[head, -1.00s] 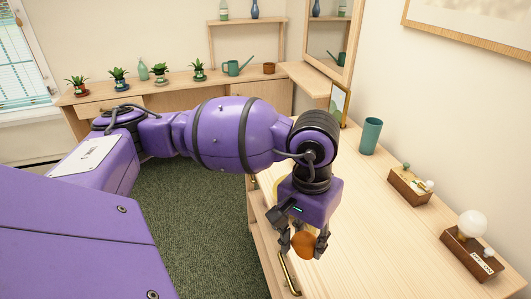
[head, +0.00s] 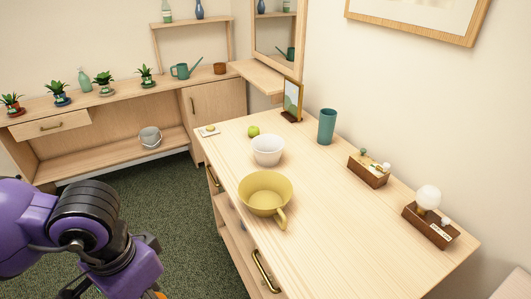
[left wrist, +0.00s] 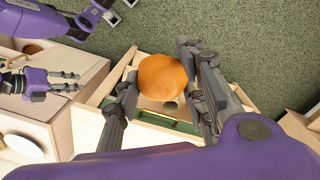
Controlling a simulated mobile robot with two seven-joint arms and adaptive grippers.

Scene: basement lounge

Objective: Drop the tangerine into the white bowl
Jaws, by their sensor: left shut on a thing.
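The white bowl (head: 268,151) stands upright on the wooden cabinet top, behind a yellow mug-like bowl with a handle (head: 265,190). My left gripper (head: 150,292) is at the lower left of the head view, left of the cabinet and away from the white bowl. Only an orange sliver of the tangerine (head: 158,295) shows there. In the left wrist view the tangerine (left wrist: 162,77) sits between the two fingers of my left gripper, which is shut on it. Purple parts with grey fingers at the left of that view seem to include my right gripper (left wrist: 72,81), fingers apart and empty.
A green fruit (head: 253,132) lies behind the white bowl. A teal cup (head: 327,127), a picture frame (head: 292,100) and wooden trays (head: 369,170) (head: 431,225) line the wall side. The cabinet's near right top is clear.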

